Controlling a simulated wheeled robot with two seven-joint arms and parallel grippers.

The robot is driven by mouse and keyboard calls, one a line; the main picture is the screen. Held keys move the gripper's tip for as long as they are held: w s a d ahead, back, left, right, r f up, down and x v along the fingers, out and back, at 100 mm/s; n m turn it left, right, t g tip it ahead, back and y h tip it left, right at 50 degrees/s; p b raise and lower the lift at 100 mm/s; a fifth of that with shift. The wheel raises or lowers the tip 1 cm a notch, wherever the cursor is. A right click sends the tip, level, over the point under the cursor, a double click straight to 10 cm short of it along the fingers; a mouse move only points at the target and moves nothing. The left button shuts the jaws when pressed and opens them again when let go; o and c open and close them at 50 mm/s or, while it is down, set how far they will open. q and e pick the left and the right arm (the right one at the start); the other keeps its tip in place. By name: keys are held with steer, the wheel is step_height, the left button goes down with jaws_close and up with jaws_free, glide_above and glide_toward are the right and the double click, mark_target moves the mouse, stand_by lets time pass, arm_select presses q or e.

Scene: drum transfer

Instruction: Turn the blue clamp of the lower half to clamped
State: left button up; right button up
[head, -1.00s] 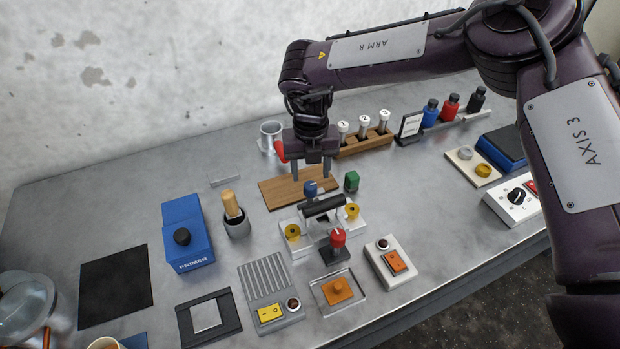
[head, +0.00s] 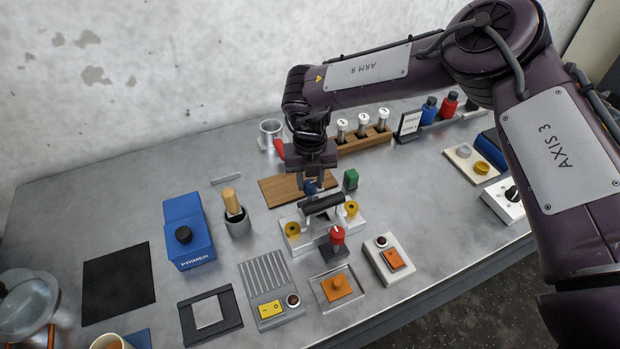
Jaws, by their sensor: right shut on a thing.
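The blue clamp (head: 310,187) stands at the back of the drum fixture (head: 297,242), behind its black roller (head: 322,204). My right gripper (head: 312,186) has come down over it from above and is shut on it. The fingers partly hide the clamp, so I cannot tell its turn position. A red clamp knob (head: 337,236) stands on a dark base at the front of the fixture. Yellow round parts (head: 292,229) sit at both ends of the roller. My left gripper is not in view.
A vial rack (head: 365,139) stands farther back. A blue primer box (head: 187,232) and a brush cup (head: 237,221) stand left. An orange-switch box (head: 389,260) is at front right.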

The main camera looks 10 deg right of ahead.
steer(key=shift+m, duration=0.4)
steer(key=m, duration=0.4)
steer(key=shift+m, duration=0.4)
steer(key=m, duration=0.4)
steer(key=shift+m, duration=0.3)
steer(key=m, duration=0.3)
steer(key=shift+w+r+m, duration=0.1)
steer(key=shift+m, duration=0.2)
steer(key=shift+m+p, duration=0.95)
steer(key=shift+m, duration=1.05)
steer(key=o, duration=1)
